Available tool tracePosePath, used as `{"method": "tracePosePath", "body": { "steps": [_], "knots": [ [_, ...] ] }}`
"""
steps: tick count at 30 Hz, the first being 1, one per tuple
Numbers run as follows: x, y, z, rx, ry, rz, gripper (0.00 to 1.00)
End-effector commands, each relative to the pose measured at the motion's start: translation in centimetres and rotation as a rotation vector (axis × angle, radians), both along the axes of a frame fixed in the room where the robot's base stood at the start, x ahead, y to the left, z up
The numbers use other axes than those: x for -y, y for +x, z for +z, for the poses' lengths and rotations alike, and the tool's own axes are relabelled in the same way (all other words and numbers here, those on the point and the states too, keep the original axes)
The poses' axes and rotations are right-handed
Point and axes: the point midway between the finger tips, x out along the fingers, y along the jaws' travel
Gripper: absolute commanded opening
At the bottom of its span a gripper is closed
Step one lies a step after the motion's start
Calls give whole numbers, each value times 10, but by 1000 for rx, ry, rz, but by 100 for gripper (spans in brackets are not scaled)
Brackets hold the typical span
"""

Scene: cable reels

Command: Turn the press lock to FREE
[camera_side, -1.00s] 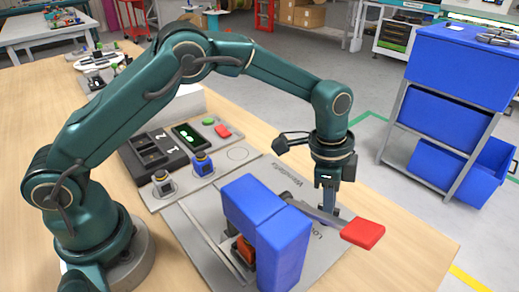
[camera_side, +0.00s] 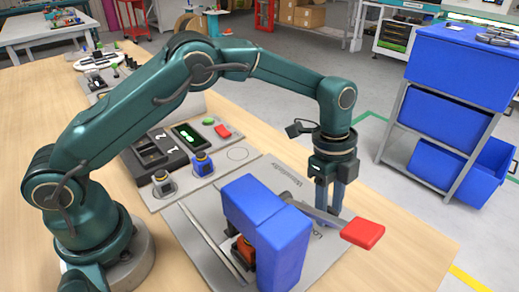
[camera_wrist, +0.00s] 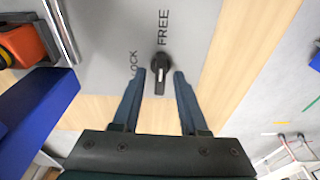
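The press lock is a dark knob (camera_wrist: 160,72) with a narrow bar grip on a grey plate, seen in the wrist view. Its bar runs up and down in that picture, with a pale mark near the lower end. The word FREE (camera_wrist: 163,27) is printed above it and LOCK (camera_wrist: 133,67) to its left. My gripper (camera_wrist: 158,76) is open, with one blue finger on each side of the knob and gaps between; I cannot tell its height over it. In the side view my gripper (camera_side: 332,205) points down behind the press lever; the knob is hidden there.
The blue press frame (camera_side: 270,225) stands close left of my gripper. Its grey lever with a red handle (camera_side: 362,233) reaches past the fingers. An orange part (camera_side: 243,250) sits under the frame. A dark unit with a green display (camera_side: 188,135) stands further back.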

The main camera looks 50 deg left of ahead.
Motion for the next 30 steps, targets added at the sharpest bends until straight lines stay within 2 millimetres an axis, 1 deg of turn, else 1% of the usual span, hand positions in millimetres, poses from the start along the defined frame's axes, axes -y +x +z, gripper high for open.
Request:
{"method": "tracePosePath", "body": {
  "steps": [2,5,12,16,19,27,30],
  "knots": [
    [0,0,0,0,0,0,43],
    [0,1,9,3,-1,0,43],
    [0,1,49,6,-1,1,43],
    [0,1,65,3,1,0,43],
    [0,0,69,0,1,1,43],
    [-1,0,70,-1,2,4,43],
    [-5,-1,78,8,1,41,43]
  ]
}}
